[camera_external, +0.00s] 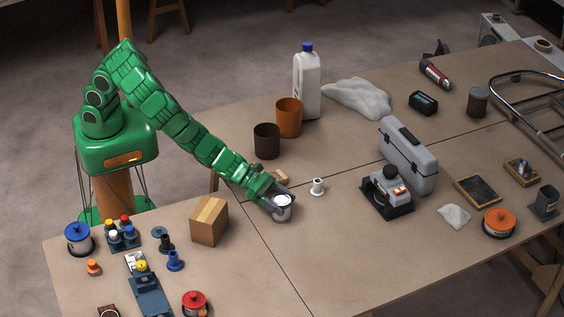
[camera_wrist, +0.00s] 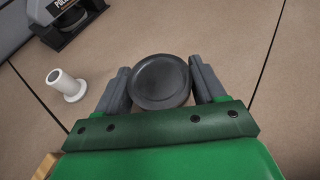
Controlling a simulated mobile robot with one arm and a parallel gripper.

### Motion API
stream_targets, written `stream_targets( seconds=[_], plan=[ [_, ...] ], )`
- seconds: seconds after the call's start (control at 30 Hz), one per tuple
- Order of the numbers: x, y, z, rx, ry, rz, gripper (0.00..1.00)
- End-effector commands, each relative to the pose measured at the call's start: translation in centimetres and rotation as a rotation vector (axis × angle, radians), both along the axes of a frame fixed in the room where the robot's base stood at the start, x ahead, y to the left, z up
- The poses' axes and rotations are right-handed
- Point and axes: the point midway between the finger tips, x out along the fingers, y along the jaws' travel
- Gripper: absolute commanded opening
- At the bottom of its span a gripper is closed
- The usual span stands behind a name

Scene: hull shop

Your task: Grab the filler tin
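A small round tin, which I take for the filler tin (camera_external: 281,213), stands near the middle of the table, by a seam. It looks pale with a bright top in the external view. In the wrist view the tin (camera_wrist: 160,80) shows as a dark grey disc with a raised rim. My gripper (camera_external: 277,197) is down at the tin, one finger on each side. In the wrist view my gripper (camera_wrist: 160,72) has its grey fingers right at the tin's edges. I cannot tell whether they press on it. The tin's lower part is largely hidden.
A white spool (camera_external: 318,187) stands just right of the tin; a wooden block (camera_external: 281,176) lies behind. A cardboard box (camera_external: 209,221) is to the left, brown (camera_external: 267,141) and orange (camera_external: 289,118) cups behind. A black-based device (camera_external: 387,193) stands right. Table in front is clear.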

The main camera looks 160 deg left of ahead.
Motion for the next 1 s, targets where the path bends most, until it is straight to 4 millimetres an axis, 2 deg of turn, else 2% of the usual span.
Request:
stream_targets(
  seconds=[0.03,0.2,0.57,0.77,1.0],
  plan=[
    [0.0,0.0,0.0,0.0,0.0,0.0,0.5],
    [0.0,0.0,0.0,0.0,0.0,0.0,0.27],
    [0.0,0.0,0.5,0.001,-0.001,0.0,0.27],
    [0.0,0.0,2.4,0.002,0.001,0.0,0.27],
    [0.1,0.0,5.8,0.004,-0.003,-0.002,0.27]
  ],
)
